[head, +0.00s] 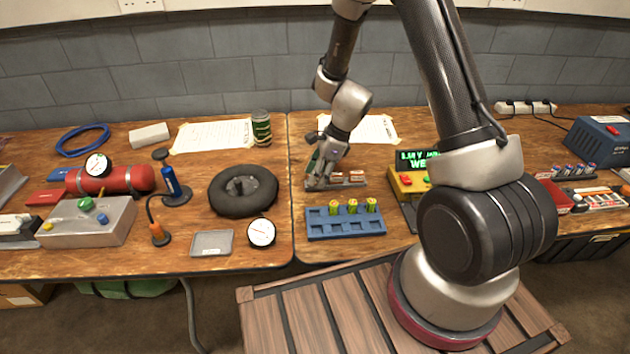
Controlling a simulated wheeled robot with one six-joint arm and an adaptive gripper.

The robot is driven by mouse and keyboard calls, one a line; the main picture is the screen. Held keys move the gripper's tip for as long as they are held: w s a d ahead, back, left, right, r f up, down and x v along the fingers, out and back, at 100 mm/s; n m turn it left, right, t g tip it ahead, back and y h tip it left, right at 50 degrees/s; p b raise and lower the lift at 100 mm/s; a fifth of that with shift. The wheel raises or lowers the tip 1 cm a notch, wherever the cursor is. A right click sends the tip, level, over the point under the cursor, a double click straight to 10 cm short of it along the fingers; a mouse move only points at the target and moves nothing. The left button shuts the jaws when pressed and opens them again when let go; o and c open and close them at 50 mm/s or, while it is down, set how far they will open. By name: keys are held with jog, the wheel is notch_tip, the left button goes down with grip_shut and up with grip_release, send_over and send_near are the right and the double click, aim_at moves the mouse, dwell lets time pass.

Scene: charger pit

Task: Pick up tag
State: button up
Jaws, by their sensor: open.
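My gripper (317,182) points down over the middle of the workbench, and it is open. Its fingertips are low, at the left end of a small grey holder with red and white pieces (348,178). I cannot tell whether they touch it. No piece can be made out clearly as a tag at this size; the gripper hides part of the spot under it.
A blue rack (346,228) with several yellow-green cells stands just in front of the gripper. A yellow device with a green display (408,182) is to the right. A black ring (243,190), a gauge (261,232) and a grey tray (212,243) lie to the left.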

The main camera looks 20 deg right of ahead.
grip_shut()
